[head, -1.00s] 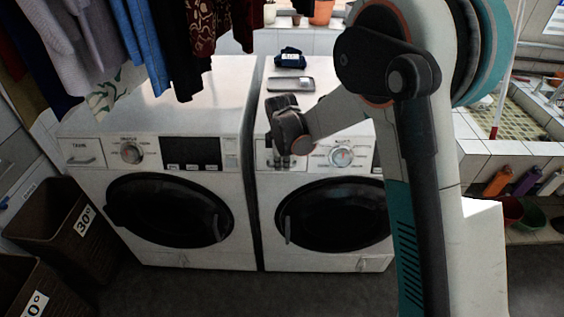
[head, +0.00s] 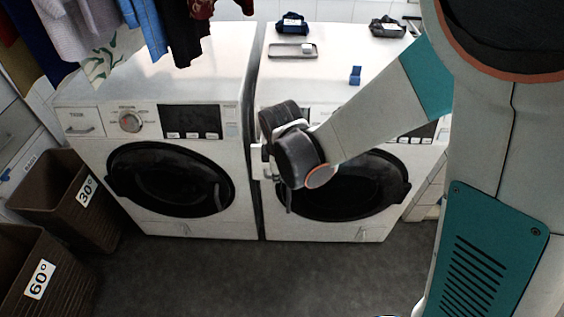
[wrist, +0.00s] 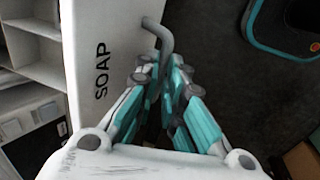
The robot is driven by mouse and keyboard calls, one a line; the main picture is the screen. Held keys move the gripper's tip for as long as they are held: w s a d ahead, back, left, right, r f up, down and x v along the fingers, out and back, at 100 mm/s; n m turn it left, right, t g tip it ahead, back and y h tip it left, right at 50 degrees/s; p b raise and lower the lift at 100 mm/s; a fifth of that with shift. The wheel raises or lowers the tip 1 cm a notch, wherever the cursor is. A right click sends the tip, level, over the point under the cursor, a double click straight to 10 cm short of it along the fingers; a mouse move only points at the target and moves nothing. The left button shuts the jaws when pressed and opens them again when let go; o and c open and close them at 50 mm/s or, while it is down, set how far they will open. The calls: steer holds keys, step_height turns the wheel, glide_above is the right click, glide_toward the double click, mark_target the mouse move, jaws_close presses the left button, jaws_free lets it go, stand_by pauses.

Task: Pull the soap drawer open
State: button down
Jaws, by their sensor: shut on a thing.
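The soap drawer's white front (wrist: 90,35) carries the word SOAP and fills the left of the wrist view. Its grey bar handle (wrist: 155,32) bends out toward my gripper (wrist: 163,72). The fingers are closed around the handle's lower part and partly hide it. In the head view my gripper (head: 266,162) is at the upper left front of the right washing machine (head: 345,228). My wrist and forearm cover most of the drawer there, so how far it stands out cannot be told.
The left washing machine (head: 220,75) stands close beside the right one. A small tray (head: 292,51), a dark folded cloth (head: 292,23) and a blue item (head: 355,75) lie on the right machine. Brown baskets (head: 50,200) stand at left. The floor in front is clear.

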steer(key=shift+s, duration=0.2)
steer(key=c, duration=1.7)
jaws_free()
steer(key=shift+w, duration=0.1)
